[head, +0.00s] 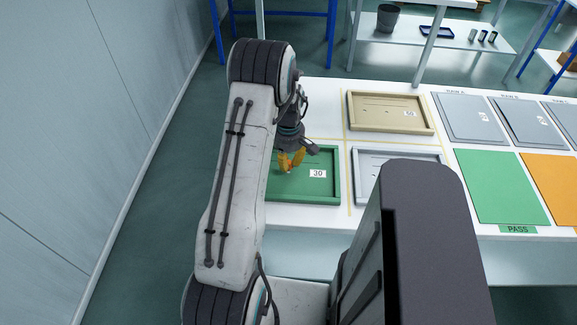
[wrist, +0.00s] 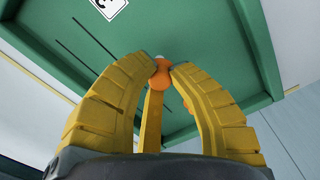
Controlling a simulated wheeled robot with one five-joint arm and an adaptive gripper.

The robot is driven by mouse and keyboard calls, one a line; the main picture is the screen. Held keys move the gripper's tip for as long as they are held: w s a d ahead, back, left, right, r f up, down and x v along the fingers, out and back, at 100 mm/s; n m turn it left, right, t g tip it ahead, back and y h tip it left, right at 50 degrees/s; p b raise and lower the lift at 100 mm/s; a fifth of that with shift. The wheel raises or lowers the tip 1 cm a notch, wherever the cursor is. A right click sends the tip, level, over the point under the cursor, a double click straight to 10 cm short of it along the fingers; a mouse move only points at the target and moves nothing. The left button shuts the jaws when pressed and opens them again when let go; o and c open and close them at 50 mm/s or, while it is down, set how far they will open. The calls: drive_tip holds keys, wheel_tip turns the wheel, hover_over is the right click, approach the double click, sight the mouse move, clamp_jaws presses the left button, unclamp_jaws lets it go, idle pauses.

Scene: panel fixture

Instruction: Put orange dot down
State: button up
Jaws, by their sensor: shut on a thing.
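In the wrist view my gripper (wrist: 161,75) has its yellow fingers closed on a small round orange dot (wrist: 160,80). The orange dot sits between the fingertips, with the green fixture panel (wrist: 195,50) behind it. A little more orange shows beside the right finger, and I cannot tell whether it belongs to the same thing. In the head view my gripper (head: 291,160) is over the green fixture (head: 328,192), which carries a label "30". The orange dot cannot be told apart from the fingers there. I cannot tell whether it touches the panel.
A tan fixture (head: 390,112) and a grey fixture (head: 370,160) lie beside the green one on the white table (head: 440,232). A green PASS sheet (head: 500,185), an orange sheet (head: 555,180) and grey panels (head: 470,118) lie to the right. A wall (head: 80,120) stands left.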

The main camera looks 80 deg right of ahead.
sight(288, 162)
drive_tip(key=shift+f, duration=1.25)
drive_tip(key=shift+f, duration=0.15)
drive_tip(key=o, duration=0.7)
wheel_tip(288, 162, up, 12)
drive_tip(key=shift+r, duration=0.2)
